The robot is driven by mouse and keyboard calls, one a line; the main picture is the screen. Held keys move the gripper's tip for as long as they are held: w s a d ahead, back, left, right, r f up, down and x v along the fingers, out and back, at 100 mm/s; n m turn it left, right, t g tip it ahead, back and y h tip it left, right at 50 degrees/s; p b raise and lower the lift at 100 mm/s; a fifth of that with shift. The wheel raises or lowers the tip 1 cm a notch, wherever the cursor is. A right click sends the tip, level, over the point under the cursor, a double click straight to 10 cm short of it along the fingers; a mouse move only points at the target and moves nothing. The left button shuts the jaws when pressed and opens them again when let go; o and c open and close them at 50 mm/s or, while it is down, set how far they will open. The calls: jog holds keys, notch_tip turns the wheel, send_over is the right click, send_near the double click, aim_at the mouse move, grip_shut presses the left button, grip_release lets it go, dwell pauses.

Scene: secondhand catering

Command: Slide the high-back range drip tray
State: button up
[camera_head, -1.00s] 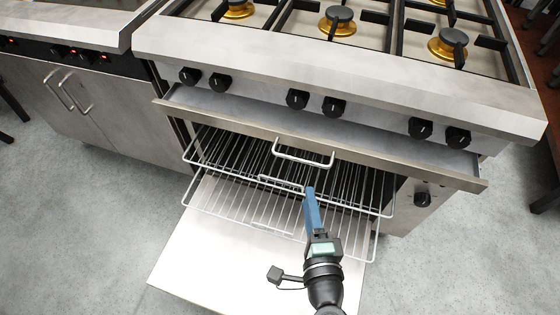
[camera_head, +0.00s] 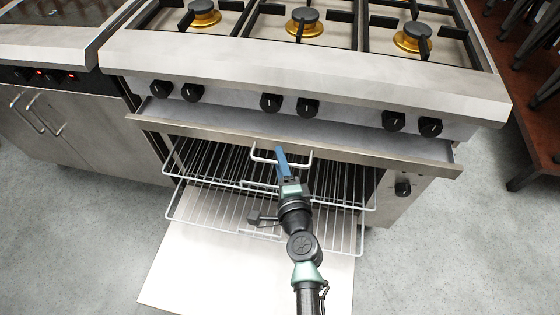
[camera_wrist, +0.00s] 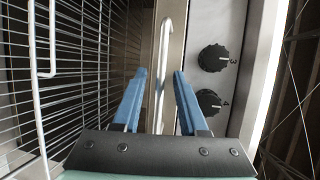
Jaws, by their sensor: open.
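The drip tray (camera_head: 375,153) is a wide, shallow steel drawer below the range's knobs. It stands partly pulled out, with its open top showing behind the front edge. Its pale bar handle (camera_head: 309,163) sits at the middle of the front. My gripper (camera_head: 281,150) is at this handle, its blue fingers pointing up toward the tray front. In the wrist view my gripper (camera_wrist: 160,74) is open, and the handle (camera_wrist: 164,50) runs lengthwise between the two fingers. Neither finger clearly touches it. My gripper and arm hide part of the handle in the head view.
Below the tray, wire oven racks (camera_head: 205,205) stick out over a lowered oven door (camera_head: 215,265). Black knobs (camera_head: 307,107) line the range front above the tray. A steel cabinet (camera_head: 60,135) stands at the left. Grey floor (camera_head: 455,240) is free at the right.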

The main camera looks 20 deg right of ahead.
grip_shut()
dwell(1.5)
